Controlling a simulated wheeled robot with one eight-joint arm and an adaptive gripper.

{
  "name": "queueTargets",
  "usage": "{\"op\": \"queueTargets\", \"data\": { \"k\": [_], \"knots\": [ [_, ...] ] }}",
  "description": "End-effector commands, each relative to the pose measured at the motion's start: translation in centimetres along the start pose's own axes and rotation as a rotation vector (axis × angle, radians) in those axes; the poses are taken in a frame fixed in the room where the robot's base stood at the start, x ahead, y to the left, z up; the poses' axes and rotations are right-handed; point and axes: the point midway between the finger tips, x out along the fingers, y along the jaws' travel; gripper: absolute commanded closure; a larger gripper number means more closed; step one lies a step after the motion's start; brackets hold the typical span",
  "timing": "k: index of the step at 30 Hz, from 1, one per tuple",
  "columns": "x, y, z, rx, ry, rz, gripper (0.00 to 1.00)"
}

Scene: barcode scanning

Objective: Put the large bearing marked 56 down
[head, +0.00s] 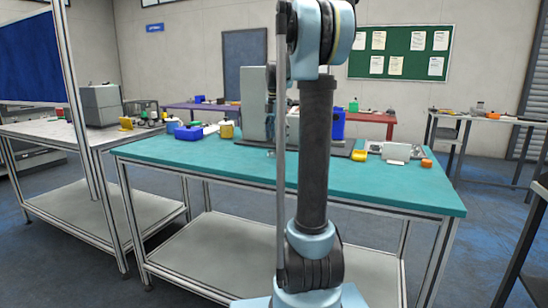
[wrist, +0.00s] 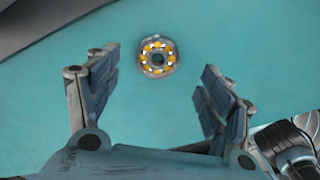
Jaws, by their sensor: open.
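In the wrist view, a ring-shaped bearing (wrist: 157,57) with a grey rim and yellow and white parts around a dark centre lies on the teal table surface. No marking 56 can be read on it. My gripper (wrist: 160,85) is open, with its two fingers apart to the left and right. The bearing shows beyond and between the fingers, apart from both. Nothing is held. In the head view, my arm stands in front of the teal table (head: 400,185) and hides its middle; I cannot make out the bearing there.
On the table in the head view are a blue bin (head: 188,132), a yellow container (head: 226,130), a grey machine (head: 257,100) and a white box (head: 397,153). The front right of the tabletop is clear. A grey table (head: 60,130) stands at the left.

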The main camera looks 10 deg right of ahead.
Motion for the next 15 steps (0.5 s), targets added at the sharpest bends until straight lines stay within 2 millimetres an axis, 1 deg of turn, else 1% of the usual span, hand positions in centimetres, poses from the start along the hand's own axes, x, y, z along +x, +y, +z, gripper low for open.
{"op": "queueTargets", "data": {
  "k": [8, 15],
  "knots": [
    [1.8, 0.1, -0.1, 0.000, 0.000, 0.000, 0.26],
    [5.0, 0.3, -0.3, 0.001, 0.000, 0.000, 0.26]
  ]
}}
